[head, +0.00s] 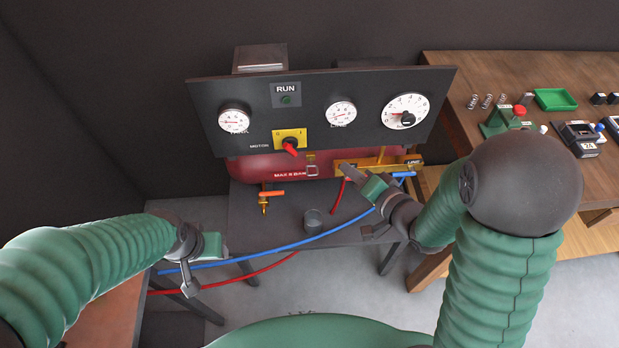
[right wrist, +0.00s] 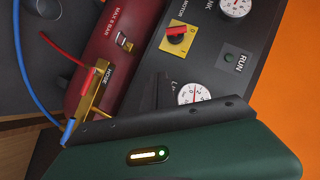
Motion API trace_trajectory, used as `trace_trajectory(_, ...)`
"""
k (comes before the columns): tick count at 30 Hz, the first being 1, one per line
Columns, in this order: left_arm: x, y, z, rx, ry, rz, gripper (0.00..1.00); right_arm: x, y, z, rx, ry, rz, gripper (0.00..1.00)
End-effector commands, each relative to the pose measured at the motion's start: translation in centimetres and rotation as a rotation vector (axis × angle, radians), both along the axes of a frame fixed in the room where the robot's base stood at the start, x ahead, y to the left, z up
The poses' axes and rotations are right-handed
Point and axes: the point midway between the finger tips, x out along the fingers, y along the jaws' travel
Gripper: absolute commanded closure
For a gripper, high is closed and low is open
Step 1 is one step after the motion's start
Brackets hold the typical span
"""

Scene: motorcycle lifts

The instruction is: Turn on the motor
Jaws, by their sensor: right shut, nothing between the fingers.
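The motor switch is a red knob (head: 290,146) on a yellow plate (head: 290,136) marked 0 and I, on the dark panel (head: 260,105). The knob also shows in the right wrist view (right wrist: 176,31); I cannot tell which mark it points to. The RUN lamp (head: 286,99) above it looks dark green. My right gripper (head: 350,173) is shut and empty, below and right of the switch, in front of the red tank, apart from the knob. My left gripper (head: 198,262) hangs at the lower left, far from the panel; its finger gap is unclear.
Gauges (head: 234,120) sit on the panel. Below it are the red tank (head: 270,167), an orange-handled valve (head: 271,193), a brass hose block (head: 400,163) and red and blue hoses (head: 300,241). A wooden bench (head: 450,75) with small parts stands at right.

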Motion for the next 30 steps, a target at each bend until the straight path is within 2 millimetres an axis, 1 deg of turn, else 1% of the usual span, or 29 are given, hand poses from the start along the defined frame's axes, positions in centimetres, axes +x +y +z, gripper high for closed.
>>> trace_trajectory(1, 0.0, 0.0, -0.3, 0.000, 0.000, 0.000, 0.50, -0.2, 0.6, 0.0, 0.047, -0.005, 0.014, 1.00)
trace_trajectory(4, 0.0, 0.0, -0.3, 0.000, -0.001, 0.001, 0.50, -0.3, 1.1, 0.5, 0.102, -0.013, 0.027, 1.00)
trace_trajectory(12, 0.1, 0.0, -0.3, 0.000, -0.001, 0.001, 0.50, -0.3, 1.0, 0.6, 0.109, -0.015, 0.028, 1.00)
trace_trajectory(16, 0.1, 0.0, -1.0, 0.000, -0.001, 0.001, 0.50, 0.2, 1.3, 0.2, 0.107, -0.017, 0.029, 1.00)
trace_trajectory(20, 0.1, 0.0, -2.8, 0.000, -0.001, 0.000, 0.50, 1.9, 2.5, -0.7, 0.107, -0.019, 0.031, 1.00)
trace_trajectory(21, 0.0, 0.0, -2.1, 0.000, 0.000, 0.000, 0.50, 2.6, 2.8, -0.5, 0.105, -0.016, 0.031, 1.00)
trace_trajectory(30, 0.0, 0.0, -2.0, 0.000, -0.001, 0.001, 0.50, 8.0, 6.0, -2.2, 0.105, -0.015, 0.030, 1.00)
